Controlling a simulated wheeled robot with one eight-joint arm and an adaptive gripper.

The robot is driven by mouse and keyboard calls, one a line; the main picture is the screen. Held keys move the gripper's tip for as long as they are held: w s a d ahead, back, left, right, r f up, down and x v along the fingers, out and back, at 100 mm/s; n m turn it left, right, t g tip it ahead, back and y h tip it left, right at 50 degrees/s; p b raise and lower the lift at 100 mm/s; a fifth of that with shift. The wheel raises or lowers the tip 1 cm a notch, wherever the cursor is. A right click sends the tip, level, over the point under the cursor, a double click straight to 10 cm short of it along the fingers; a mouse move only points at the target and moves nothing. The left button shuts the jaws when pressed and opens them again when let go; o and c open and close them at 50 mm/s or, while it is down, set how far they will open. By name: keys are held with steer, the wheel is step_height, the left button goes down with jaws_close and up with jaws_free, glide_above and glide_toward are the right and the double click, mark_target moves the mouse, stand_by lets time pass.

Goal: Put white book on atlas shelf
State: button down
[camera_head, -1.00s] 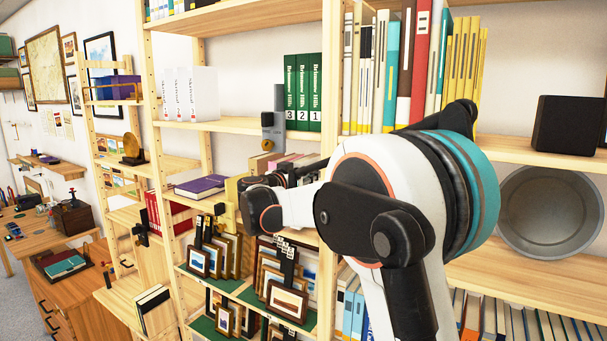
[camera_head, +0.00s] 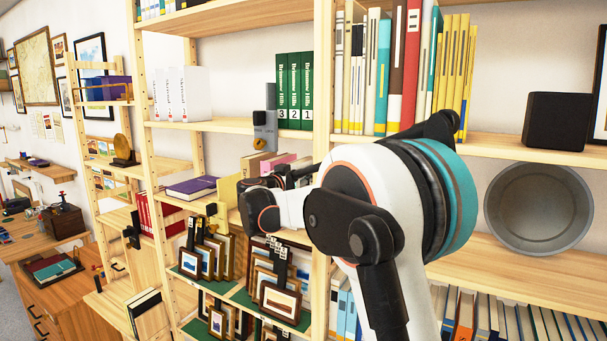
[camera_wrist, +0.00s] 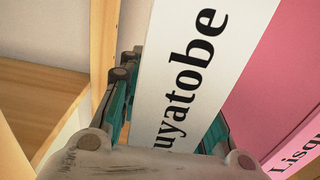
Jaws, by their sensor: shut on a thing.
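In the wrist view, a white book (camera_wrist: 190,62) with black lettering ending in "uyatobe" on its spine stands tilted in the picture. My gripper (camera_wrist: 168,110) is shut on it, with a teal-and-black finger on each side of the spine. A pink book (camera_wrist: 285,65) is close on the right of the white book. In the head view, my arm hides most of the gripper and I cannot make out the held book. No shelf label reading "atlas" can be read.
White volumes (camera_head: 183,95) and green numbered volumes (camera_head: 294,90) stand on the shelf above a purple book (camera_head: 191,187). Framed prints (camera_head: 280,298) fill the shelf below. Tall books (camera_head: 382,75) stand right of the wooden upright. A grey round dish (camera_head: 538,208) and black box (camera_head: 556,121) are further right.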

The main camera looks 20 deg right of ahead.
steer(key=c, duration=1.1)
jaws_free()
steer(key=shift+a, duration=0.1)
steer(key=v, duration=1.2)
steer(key=shift+r, duration=0.1)
